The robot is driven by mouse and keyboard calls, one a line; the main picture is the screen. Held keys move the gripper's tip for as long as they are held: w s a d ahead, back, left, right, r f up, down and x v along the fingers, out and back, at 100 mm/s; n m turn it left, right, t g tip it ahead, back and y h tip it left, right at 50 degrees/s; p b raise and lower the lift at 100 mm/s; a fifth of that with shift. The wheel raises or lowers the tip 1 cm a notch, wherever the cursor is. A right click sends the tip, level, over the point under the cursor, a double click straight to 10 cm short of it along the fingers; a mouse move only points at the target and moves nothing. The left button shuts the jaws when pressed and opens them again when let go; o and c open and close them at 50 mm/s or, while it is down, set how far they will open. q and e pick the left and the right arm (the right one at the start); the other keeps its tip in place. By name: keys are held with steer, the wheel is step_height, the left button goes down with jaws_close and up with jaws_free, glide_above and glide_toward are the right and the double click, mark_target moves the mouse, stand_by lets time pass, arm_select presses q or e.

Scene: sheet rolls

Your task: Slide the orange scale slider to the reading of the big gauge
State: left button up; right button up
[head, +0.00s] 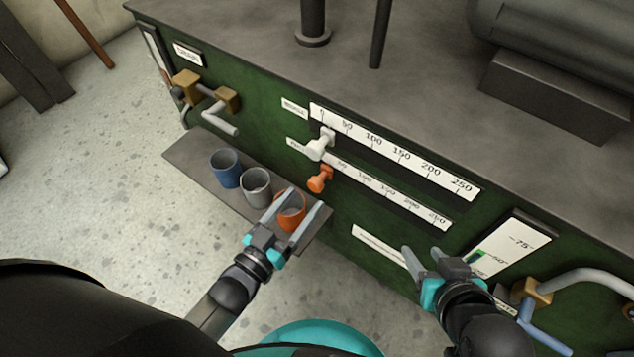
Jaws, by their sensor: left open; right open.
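The orange scale slider (319,179) is a small knob at the left end of the lower white scale (391,191), marked 50 to 250. Its exact reading is hard to tell. A white slider (320,145) sits just above it, near the left end of the upper scale (395,150). A gauge (513,242) with a green bar and marks 75 and 50 is at the right; whether it is the big gauge I cannot tell. My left gripper (307,198) is open, in front of the orange cup and below the orange slider. My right gripper (420,250) is open and empty, left of the gauge.
A shelf (192,152) holds a blue cup (226,170), a grey cup (256,188) and an orange cup (290,212). Brass valves with a lever (220,122) are at left. A grey pipe handle (590,279) and blue lever (540,331) are at lower right.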

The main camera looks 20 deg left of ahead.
mark_target(313, 188)
arm_select(q)
steer(key=shift+b+x, duration=0.7)
steer(key=shift+x, duration=1.3)
steer(key=shift+b+x, duration=0.45)
steer(key=shift+x, duration=0.8)
arm_select(e)
steer(key=shift+w+a+r+t+y, duration=0.2)
steer(key=shift+w+a+t+y, duration=0.15)
steer(key=shift+a+t, duration=0.35)
steer(key=shift+w+a+r+t+y, duration=0.25)
steer(key=shift+a+t+y, duration=0.2)
steer(key=shift+a+t, duration=0.3)
steer(key=shift+w+a+r+t+y, duration=0.2)
steer(key=shift+w+a+t+y, duration=0.15)
steer(key=shift+a+t, duration=0.35)
steer(key=shift+a, duration=0.15)
arm_select(q)
jaws_close()
